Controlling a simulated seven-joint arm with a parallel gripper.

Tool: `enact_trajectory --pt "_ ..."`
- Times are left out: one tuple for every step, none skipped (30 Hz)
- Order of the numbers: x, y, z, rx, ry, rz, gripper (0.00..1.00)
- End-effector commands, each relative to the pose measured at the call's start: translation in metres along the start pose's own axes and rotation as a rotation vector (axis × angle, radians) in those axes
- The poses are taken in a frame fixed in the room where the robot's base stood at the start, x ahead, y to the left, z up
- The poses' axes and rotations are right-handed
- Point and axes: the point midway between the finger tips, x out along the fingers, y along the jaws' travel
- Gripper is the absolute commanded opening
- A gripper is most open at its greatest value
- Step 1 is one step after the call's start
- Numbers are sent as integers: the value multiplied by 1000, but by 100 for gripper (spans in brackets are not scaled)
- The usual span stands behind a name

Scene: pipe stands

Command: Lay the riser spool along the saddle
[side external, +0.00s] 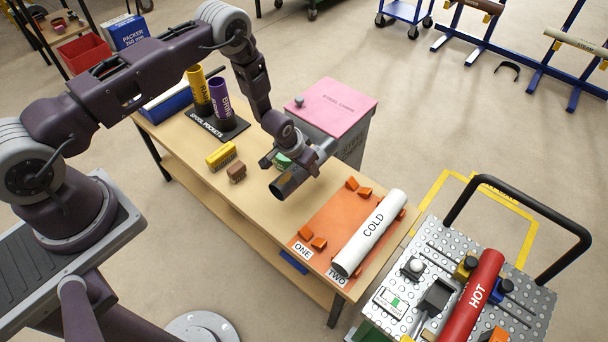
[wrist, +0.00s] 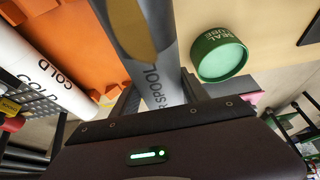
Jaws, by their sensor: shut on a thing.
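The riser spool (side external: 318,160) is a grey pipe with an open end facing the lower left. My gripper (side external: 297,165) is shut around it and holds it above the table, beside the orange saddle board. In the wrist view, the spool (wrist: 164,78) runs between the fingers (wrist: 158,92), with part of its lettering showing. The orange saddle board (side external: 335,216) has lanes marked ONE and TWO, with small orange blocks at both ends. Lane ONE is empty. A white COLD pipe (side external: 368,234) lies along lane TWO.
Yellow (side external: 221,155) and brown (side external: 237,172) blocks are on the table. A pink-topped box (side external: 332,108) stands behind. A cart with a red HOT pipe (side external: 472,298) is at right.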

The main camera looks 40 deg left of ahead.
Motion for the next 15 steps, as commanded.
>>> enact_trajectory --pt "-6 11 -5 7 4 1 0" --pt "-9 19 -7 10 3 0 0" --pt "-13 31 -10 12 2 -2 0" --pt "-17 41 -12 12 3 -2 0" --pt "-20 51 -13 13 2 -3 0" --pt "-24 64 -15 12 1 -4 0" --pt "-27 74 -16 13 3 -3 0" --pt "-31 84 -17 12 3 -2 0" --pt "-35 96 -18 11 3 -2 0" --pt "-38 104 -19 9 4 -1 0" --pt "-40 110 -19 8 5 1 0" --pt "-43 117 -19 4 4 2 0" --pt "-44 122 -19 4 3 3 0" --pt "-45 124 -18 2 3 3 0" --pt "-44 126 -18 -1 3 3 0"
